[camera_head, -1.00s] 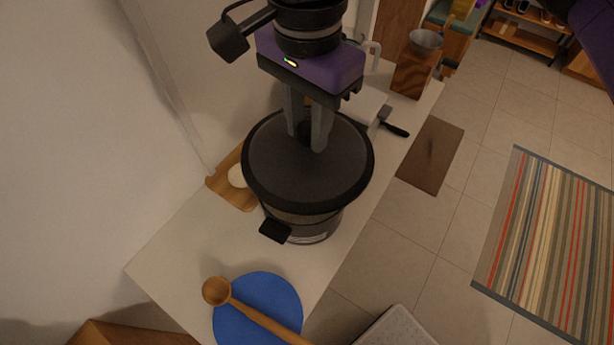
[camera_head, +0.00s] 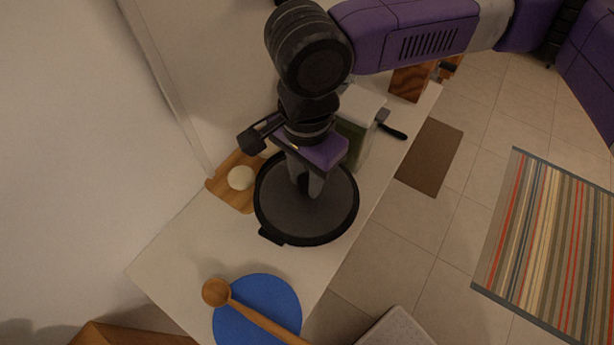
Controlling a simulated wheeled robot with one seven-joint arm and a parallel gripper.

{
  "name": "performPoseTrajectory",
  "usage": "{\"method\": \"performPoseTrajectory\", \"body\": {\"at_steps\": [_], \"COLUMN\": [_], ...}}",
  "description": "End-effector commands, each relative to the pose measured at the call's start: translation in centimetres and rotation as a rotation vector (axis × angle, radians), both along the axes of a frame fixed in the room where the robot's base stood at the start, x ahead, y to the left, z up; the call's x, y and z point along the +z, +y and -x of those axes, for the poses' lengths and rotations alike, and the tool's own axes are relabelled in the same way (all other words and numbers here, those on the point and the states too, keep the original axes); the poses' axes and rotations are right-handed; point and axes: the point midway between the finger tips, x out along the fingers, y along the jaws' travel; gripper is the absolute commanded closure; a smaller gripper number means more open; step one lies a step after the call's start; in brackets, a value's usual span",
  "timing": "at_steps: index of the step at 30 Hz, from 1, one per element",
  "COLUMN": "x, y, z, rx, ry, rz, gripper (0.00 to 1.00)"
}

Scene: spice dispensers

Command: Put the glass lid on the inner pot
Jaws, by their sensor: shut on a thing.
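The round dark glass lid (camera_head: 325,222) with a black rim is in the middle of the counter. My gripper (camera_head: 306,188) points down over its centre, shut on the lid's knob, which the fingers mostly hide. The lid looks level and lies low over the inner pot, covering nearly all of it. Only a black handle (camera_head: 271,237) of the pot shows at the lower left rim. I cannot tell whether the lid touches the pot's rim all round.
A wooden board (camera_head: 221,189) with a pale round item (camera_head: 240,178) lies close at the left. A wooden spoon (camera_head: 254,314) lies over a blue round mat (camera_head: 277,288) in front. A white-and-green box (camera_head: 358,138) stands just behind. The counter (camera_head: 185,250) is clear at front left.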

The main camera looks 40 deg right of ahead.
Motion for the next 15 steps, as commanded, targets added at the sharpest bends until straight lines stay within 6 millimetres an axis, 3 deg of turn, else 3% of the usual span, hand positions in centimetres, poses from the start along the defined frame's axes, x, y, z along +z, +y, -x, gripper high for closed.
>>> {"method": "performPoseTrajectory", "body": {"at_steps": [2,3,6,15], "x": [-1.24,-1.31,-1.39,-1.45], "y": [-0.01,0.00,0.03,0.05], "z": [0.22,0.22,0.24,0.36], "rx": [-0.001,-0.002,-0.002,-0.003], "ry": [0.011,0.011,0.012,0.016], "rz": [0.001,0.001,-0.001,-0.001], "gripper": [1.00,0.66,0.51,0.51]}}
